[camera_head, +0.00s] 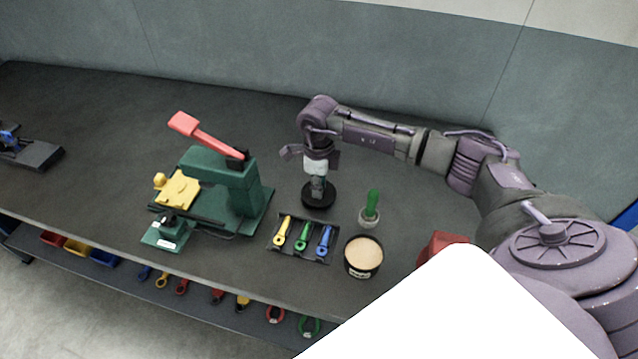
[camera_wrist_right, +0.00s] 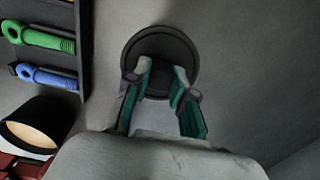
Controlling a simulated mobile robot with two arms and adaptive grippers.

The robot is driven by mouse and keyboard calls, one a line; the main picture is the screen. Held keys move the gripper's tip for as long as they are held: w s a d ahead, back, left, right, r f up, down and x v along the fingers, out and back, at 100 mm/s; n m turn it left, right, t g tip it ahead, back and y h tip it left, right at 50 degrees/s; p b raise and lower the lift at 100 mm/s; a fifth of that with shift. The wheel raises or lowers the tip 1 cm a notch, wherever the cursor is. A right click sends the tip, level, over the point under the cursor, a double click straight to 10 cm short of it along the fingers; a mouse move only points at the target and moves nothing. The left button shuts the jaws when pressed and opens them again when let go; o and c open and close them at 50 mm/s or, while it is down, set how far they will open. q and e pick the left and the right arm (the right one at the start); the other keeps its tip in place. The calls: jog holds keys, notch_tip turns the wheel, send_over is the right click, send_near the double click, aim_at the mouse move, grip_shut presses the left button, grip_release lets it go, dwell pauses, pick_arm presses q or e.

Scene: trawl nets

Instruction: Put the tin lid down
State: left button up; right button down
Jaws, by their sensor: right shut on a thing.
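The tin lid (camera_head: 318,203) is a round black disc in the head view, at or just above the bench top, behind the tool tray. It also shows in the right wrist view (camera_wrist_right: 187,49) as a dark disc with a raised rim. My right gripper (camera_head: 317,188) points down over its middle and is shut on it. In the wrist view the fingertips (camera_wrist_right: 160,80) close in on the lid's centre; the gripped part is mostly hidden. I cannot tell whether the lid touches the bench. The open tin (camera_head: 362,270), with pale contents, stands nearer the front edge. My left gripper is not in view.
A tray (camera_head: 290,256) with yellow, green and blue tools lies in front of the lid. A green-handled brush (camera_head: 371,208) stands at its right. A green press (camera_head: 233,190) with a red lever stands left. The bench behind the lid is clear.

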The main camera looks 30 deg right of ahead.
jog(key=shift+f, duration=0.3)
jog(key=shift+f, duration=0.1)
jog(key=c, duration=1.4)
grip_release()
jog(key=shift+f, duration=0.1)
jog(key=o, duration=0.4)
